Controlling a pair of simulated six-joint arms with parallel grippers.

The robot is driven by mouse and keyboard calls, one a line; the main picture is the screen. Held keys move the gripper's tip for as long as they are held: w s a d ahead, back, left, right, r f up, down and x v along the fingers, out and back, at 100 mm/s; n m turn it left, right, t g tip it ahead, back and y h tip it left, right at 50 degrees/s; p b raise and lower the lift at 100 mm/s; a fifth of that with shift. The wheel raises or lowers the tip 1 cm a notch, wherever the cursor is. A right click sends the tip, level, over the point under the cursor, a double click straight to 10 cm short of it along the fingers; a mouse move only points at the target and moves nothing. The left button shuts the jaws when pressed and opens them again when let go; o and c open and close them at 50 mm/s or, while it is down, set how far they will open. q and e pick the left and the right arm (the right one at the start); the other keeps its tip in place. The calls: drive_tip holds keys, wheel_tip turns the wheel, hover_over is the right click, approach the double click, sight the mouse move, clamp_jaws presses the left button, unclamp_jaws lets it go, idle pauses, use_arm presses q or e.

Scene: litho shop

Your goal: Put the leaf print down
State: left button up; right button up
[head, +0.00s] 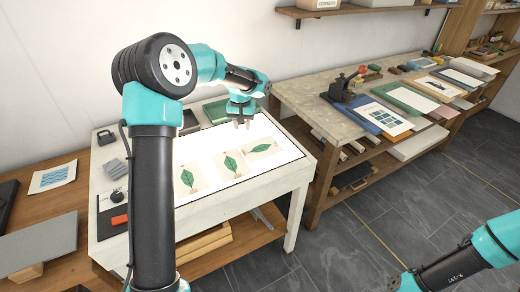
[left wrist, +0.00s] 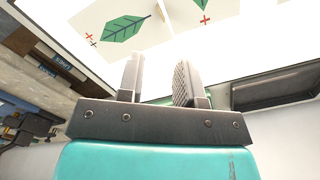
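Three leaf prints, each a green leaf on pale paper with small red cross marks, lie flat on the bright white tabletop (head: 205,142): a left print (head: 188,180), a middle print (head: 230,164) and a right print (head: 262,147). My left gripper (head: 242,124) points down above the far side of the bright top, behind the right print. In the left wrist view its two fingers (left wrist: 158,80) stand apart with nothing between them. That view also shows one leaf print (left wrist: 123,30) beyond the fingers and part of another.
A grey-topped bench (head: 310,92) to the right holds a small press (head: 343,88), a blue-patterned print (head: 384,117) and several boards. A wooden table (head: 50,205) stands left with a blue print (head: 52,176). A red block (head: 119,220) sits at the white table's near-left edge.

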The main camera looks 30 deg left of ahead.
use_arm(q)
drive_tip(key=r+m, duration=0.1)
drive_tip(key=m, duration=0.8)
drive_tip(key=r+m, duration=0.2)
drive_tip(key=m, duration=0.8)
drive_tip(key=r+m, duration=0.1)
drive_tip(key=m, duration=0.9)
drive_tip(key=shift+w+a+r, duration=0.15)
drive_tip(key=shift+a, duration=0.05)
hover_over(243, 151)
wheel_tip(243, 151, down, 12)
drive_tip(key=shift+f, duration=0.15)
drive_tip(key=shift+d+f, duration=0.1)
drive_tip(key=shift+f, duration=2.5)
